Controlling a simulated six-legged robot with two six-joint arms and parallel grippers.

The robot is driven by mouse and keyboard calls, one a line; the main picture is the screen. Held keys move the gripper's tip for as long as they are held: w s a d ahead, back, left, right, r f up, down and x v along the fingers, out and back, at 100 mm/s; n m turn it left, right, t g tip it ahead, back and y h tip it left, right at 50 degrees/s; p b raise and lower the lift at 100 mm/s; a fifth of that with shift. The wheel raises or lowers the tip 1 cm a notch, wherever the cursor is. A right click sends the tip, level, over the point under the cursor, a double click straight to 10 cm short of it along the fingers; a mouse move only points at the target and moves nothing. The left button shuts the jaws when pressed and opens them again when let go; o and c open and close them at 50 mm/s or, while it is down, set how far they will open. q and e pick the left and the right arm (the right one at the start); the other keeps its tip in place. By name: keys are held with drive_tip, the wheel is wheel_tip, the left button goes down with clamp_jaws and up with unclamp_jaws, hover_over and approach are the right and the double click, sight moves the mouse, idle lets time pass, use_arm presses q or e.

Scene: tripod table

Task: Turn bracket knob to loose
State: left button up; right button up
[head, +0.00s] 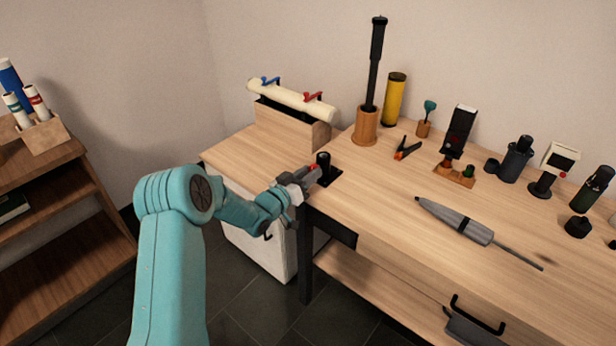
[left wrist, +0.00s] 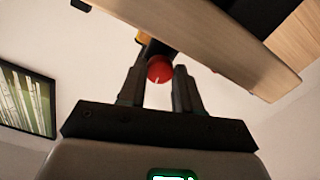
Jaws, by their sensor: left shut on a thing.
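The bracket (head: 325,170) is a dark upright piece fixed at the left end of the wooden table. Its red knob (head: 311,168) faces my left arm and is mostly covered by the gripper in the head view. In the left wrist view the knob (left wrist: 159,69) is a red disc with a pale mark, between the two dark fingers. My left gripper (head: 306,176) is shut on the knob; its fingers also show in the left wrist view (left wrist: 159,88). My right gripper is not in view.
The wooden table (head: 385,195) carries a grey pointed tool (head: 455,222), an orange clamp (head: 407,148) and several small devices at the back. A wooden box with a cream roll (head: 290,98) stands behind the bracket. A shelf (head: 60,225) stands left.

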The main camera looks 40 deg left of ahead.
use_arm(q)
drive_tip(key=n+b, duration=0.1)
drive_tip(key=n, duration=0.1)
drive_tip(key=shift+f+n, duration=0.1)
drive_tip(key=shift+n, duration=0.2)
drive_tip(key=shift+n+b, duration=0.6)
drive_tip(key=shift+n, duration=0.3)
drive_tip(key=n, duration=0.2)
drive_tip(key=shift+n+b, duration=0.35)
drive_tip(key=shift+n, duration=0.05)
drive_tip(key=n, duration=0.2)
drive_tip(key=shift+n, duration=0.3)
drive_tip(key=n, duration=0.3)
drive_tip(key=shift+r+n, duration=0.2)
drive_tip(key=shift+n, duration=0.1)
drive_tip(key=n, duration=0.4)
drive_tip(key=shift+n, duration=0.4)
